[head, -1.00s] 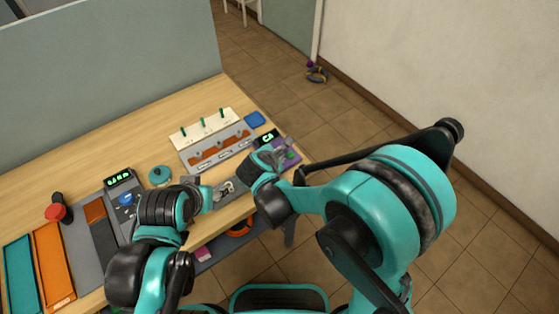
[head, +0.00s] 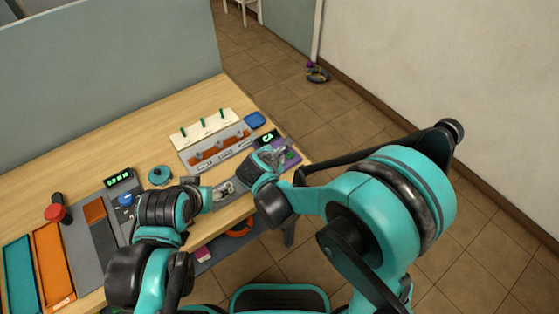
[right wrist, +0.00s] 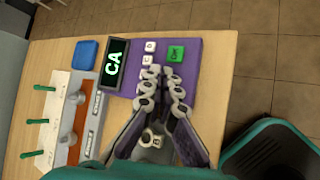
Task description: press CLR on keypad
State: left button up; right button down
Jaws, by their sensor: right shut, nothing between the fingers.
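The purple keypad (head: 292,159) sits at the table's right end; it also shows in the right wrist view (right wrist: 203,72). There it carries a green OK key (right wrist: 175,54) and white keys (right wrist: 149,47) with markings too small to read surely. I cannot make out which is CLR. A black display (right wrist: 114,64) beside it reads "CA" in green. My right gripper (right wrist: 164,77) is shut and empty, its fingertips over the keypad near the white keys; contact cannot be judged. Its fingers hide part of the keypad. My left gripper (head: 224,189) is over the table's front edge area.
An orange tray (head: 52,265) and red knob (head: 56,212) are far left. Bare wood lies behind them.

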jog(key=shift+f+b, duration=0.35)
jog(key=shift+f, duration=0.05)
jog(key=shift+f+b, duration=0.4)
jog(key=shift+b, duration=0.05)
dwell(0.5)
dwell(0.3)
jog(key=shift+r+p, duration=0.65)
jog(key=shift+r, duration=0.2)
jog(key=shift+r, duration=0.15)
notch_tip(320, 180, up, 5)
jog(key=p, duration=0.4)
jog(key=shift+d, duration=0.1)
dwell(0.4)
